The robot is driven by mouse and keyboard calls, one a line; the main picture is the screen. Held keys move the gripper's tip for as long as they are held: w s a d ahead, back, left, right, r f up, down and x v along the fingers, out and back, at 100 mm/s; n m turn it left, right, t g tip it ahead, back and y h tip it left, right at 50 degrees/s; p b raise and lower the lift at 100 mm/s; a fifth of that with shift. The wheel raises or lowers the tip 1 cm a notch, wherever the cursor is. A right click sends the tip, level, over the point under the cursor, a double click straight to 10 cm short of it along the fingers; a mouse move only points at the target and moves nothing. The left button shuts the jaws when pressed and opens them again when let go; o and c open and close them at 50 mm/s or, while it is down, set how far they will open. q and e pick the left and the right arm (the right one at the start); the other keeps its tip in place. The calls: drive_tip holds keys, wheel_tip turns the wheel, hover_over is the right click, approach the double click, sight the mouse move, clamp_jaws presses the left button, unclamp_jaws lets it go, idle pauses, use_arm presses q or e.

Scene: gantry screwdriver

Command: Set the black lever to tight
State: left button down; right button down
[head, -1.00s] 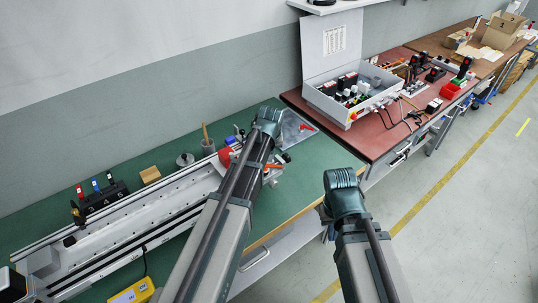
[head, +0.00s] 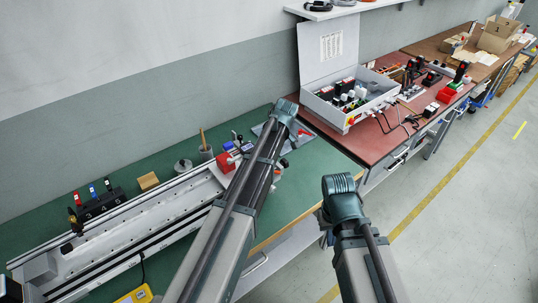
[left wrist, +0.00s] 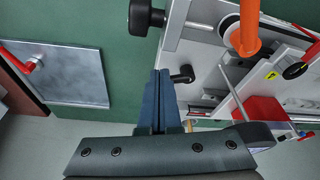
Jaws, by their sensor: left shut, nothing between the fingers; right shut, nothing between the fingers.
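The small black lever (left wrist: 183,75) sticks out from the light metal end of the rig in the left wrist view. My left gripper (left wrist: 160,73) is shut and empty, with its blue-grey fingertips just left of the lever; I cannot tell whether they touch. In the head view my left arm hides the lever and the left fingers. The long rig (head: 130,232) lies on the green bench. My right gripper (head: 327,236) hangs in front of the bench edge, shut, mostly hidden behind its own wrist.
In the left wrist view, a larger black knob (left wrist: 147,17) and an orange handle (left wrist: 243,38) flank the lever above. A red block (left wrist: 265,110) is at right. A metal plate (left wrist: 62,78) with a red handle lies left. An open grey control box (head: 345,105) stands on the red bench.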

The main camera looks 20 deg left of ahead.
use_arm(q)
drive_tip(key=n, duration=0.1)
drive_tip(key=w+a+n+g, duration=0.1)
drive_tip(key=n, duration=0.1)
drive_tip(key=shift+w+a+n, duration=0.15)
drive_tip(key=shift+a+n, duration=0.05)
drive_tip(key=shift+n, duration=0.1)
drive_tip(key=shift+a, duration=0.1)
idle(0.7)
